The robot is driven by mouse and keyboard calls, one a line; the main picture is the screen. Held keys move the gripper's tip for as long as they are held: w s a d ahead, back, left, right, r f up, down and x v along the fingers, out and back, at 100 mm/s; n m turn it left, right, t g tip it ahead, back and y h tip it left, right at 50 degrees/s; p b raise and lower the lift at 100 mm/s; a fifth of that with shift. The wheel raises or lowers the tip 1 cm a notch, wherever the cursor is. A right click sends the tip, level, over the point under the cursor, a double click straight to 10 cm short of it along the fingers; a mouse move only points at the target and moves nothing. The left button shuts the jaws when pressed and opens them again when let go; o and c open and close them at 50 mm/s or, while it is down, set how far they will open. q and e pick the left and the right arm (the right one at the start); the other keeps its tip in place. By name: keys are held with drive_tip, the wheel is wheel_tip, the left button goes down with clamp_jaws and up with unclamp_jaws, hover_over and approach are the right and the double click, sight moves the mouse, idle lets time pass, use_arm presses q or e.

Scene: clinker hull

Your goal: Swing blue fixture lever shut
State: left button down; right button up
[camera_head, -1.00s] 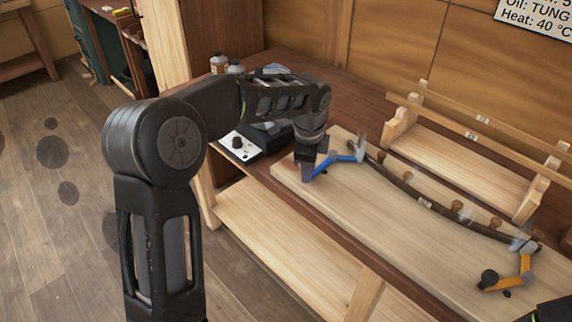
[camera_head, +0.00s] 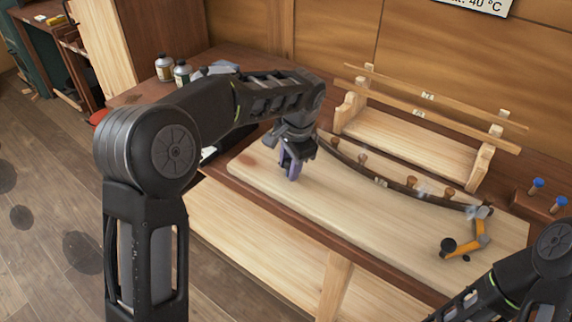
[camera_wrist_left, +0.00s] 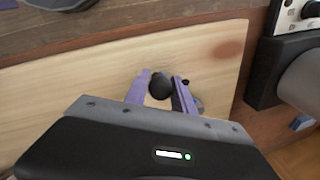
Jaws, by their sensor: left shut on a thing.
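My left gripper (camera_head: 290,174) is low over the left part of the pale board on the bench. In the left wrist view its purple fingers (camera_wrist_left: 160,92) are closed around a round black knob (camera_wrist_left: 160,86), which looks like the handle end of the blue lever. The lever's blue arm is hidden behind my gripper and wrist in the head view, so I cannot tell its angle. A yellow-orange lever (camera_head: 478,240) with a black knob is at the board's right end. My right arm shows at the lower right; its gripper is out of view.
A dark curved strip (camera_head: 385,182) lies along the pale board (camera_head: 330,210) beside several wooden pegs. A wooden rack (camera_head: 415,145) stands behind it. Bottles (camera_head: 164,68) stand at the bench's back left. Blue-topped pegs (camera_head: 537,184) are at the far right.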

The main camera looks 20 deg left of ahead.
use_arm(q)
drive_tip(key=shift+d, duration=0.2)
drive_tip(key=c, duration=1.2)
unclamp_jaws()
drive_tip(key=shift+o, duration=0.7)
drive_tip(key=shift+a, duration=0.1)
drive_tip(key=r, duration=0.5)
drive_tip(key=s+d+r, duration=0.1)
drive_tip(key=r, duration=0.1)
drive_tip(key=shift+d+r, duration=0.1)
drive_tip(key=shift+r, duration=0.2)
